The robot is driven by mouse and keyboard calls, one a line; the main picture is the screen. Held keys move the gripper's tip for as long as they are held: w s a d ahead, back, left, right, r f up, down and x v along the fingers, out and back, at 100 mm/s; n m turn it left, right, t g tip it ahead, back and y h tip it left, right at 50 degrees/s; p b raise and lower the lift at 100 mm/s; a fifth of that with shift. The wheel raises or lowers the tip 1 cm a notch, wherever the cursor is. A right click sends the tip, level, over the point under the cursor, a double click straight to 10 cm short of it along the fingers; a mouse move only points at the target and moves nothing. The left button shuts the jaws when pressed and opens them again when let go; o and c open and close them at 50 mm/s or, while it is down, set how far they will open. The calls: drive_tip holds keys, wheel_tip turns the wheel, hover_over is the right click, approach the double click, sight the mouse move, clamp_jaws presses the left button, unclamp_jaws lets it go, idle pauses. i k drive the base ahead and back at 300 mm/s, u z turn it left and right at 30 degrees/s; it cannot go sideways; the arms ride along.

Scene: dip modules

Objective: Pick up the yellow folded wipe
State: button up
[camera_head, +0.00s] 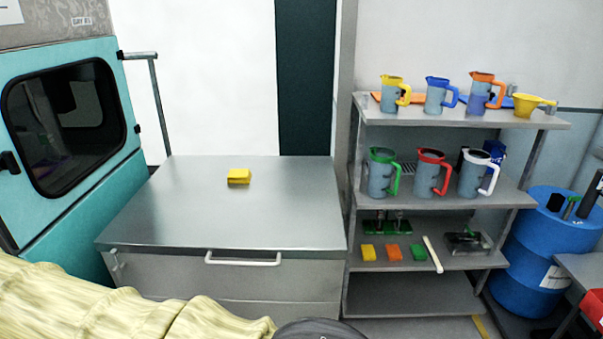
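The yellow folded wipe (238,176) lies on the bare steel top of a cabinet (230,219), toward its back and a little right of the middle of the top. It looks like a small, thick folded block. Nothing touches it. A pale yellow ribbed sleeve, which looks like part of my arm, crosses the lower left of the view. A dark rounded part shows at the bottom edge. My gripper's fingers are not in view.
A teal machine with a dark window (66,125) stands left of the cabinet. A steel shelf unit (440,200) stands right, holding jugs and a similar yellow block (368,252). A blue drum (540,260) is at far right. The cabinet top is otherwise clear.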

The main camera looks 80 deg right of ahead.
sight(235, 176)
drive_tip(key=z, duration=1.75)
